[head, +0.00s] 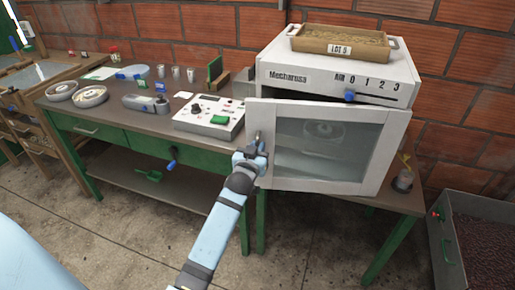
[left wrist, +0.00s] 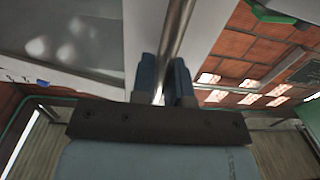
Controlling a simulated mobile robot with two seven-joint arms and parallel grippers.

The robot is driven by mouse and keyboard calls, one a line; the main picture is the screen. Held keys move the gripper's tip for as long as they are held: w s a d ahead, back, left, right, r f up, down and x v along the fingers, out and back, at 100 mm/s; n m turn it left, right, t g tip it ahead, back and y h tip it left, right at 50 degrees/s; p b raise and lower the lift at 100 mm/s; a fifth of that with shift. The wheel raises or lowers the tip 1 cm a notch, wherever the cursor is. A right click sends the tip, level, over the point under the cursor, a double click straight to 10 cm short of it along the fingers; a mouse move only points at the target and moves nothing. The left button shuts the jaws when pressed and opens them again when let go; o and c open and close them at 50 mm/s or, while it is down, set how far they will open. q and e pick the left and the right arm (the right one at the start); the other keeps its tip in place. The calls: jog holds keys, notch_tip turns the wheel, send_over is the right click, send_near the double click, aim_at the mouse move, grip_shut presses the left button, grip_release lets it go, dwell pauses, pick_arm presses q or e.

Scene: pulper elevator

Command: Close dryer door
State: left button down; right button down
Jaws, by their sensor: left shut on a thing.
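The dryer (head: 335,72) is a white cabinet at the right end of the workbench, marked "Mecharosa". Its door (head: 388,150) has a white frame and a glass pane, and stands partly open toward me. My left gripper (head: 256,146) is at the left edge of the door, shut on the door's metal handle. In the left wrist view the handle (left wrist: 177,38) is a round bar running between the two blue fingers (left wrist: 165,85). The door's pane (left wrist: 70,40) fills the upper left there. My right gripper is not in view.
A tray of beans (head: 340,42) marked "LOT 9" sits on top of the dryer. A control box (head: 210,116), cups and dishes stand on the bench (head: 110,116). A bin of dark beans (head: 480,240) stands on the floor at right. Floor in front is clear.

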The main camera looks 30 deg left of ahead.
pick_arm(q)
jog(key=w+a, duration=0.1)
jog(key=w, duration=0.2)
jog(key=w+a+m+h, duration=0.1)
jog(key=w+a, duration=0.1)
jog(key=w, duration=0.1)
jog(key=w+a+h, duration=0.1)
jog(key=w, duration=0.2)
jog(key=shift+w+a+r, duration=0.15)
jog(key=shift+a+r, duration=0.05)
jog(key=shift+a, duration=0.05)
